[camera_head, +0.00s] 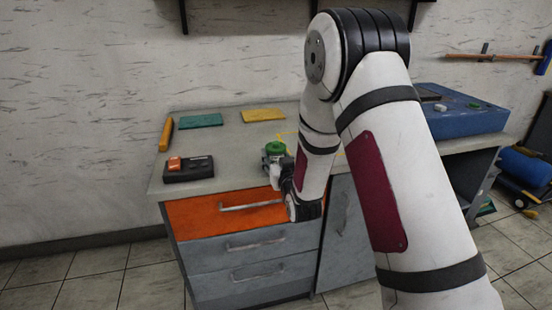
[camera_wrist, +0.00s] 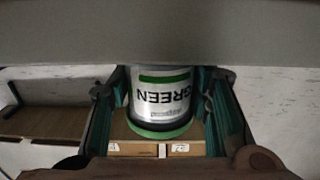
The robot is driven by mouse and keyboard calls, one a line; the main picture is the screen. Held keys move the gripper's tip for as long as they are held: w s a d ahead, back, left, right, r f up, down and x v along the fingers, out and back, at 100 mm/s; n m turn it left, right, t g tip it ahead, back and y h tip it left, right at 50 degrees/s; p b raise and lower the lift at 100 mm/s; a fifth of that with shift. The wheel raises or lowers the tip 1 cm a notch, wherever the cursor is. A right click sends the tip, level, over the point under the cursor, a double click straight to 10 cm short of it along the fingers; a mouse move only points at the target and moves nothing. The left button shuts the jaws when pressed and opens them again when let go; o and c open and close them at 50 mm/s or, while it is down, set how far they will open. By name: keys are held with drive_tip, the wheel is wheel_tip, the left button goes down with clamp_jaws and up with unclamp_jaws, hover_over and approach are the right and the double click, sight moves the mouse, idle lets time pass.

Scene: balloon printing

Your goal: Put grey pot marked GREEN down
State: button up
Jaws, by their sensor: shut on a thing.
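The grey pot marked GREEN (camera_wrist: 162,95) is between the two fingers of my gripper (camera_wrist: 160,98), which is shut on it. Its label reads upside down in the wrist view, and its green rim is at the lower end there. In the head view the green top of the pot (camera_head: 275,148) shows above the workbench (camera_head: 229,142), near the front edge. My gripper (camera_head: 274,162) is beside it, partly hidden by my arm. I cannot tell whether the pot's base touches the bench.
A green pad (camera_head: 200,121) and a yellow pad (camera_head: 263,115) lie at the back of the bench. A blue case (camera_head: 455,108) is at right. The bench middle looks clear.

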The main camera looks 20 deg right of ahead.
drive_tip(key=shift+f, duration=0.2)
drive_tip(key=o, duration=1.2)
drive_tip(key=shift+r, duration=0.2)
drive_tip(key=s, duration=1.2)
drive_tip(key=shift+r+p, duration=0.35)
drive_tip(key=shift+p, duration=0.05)
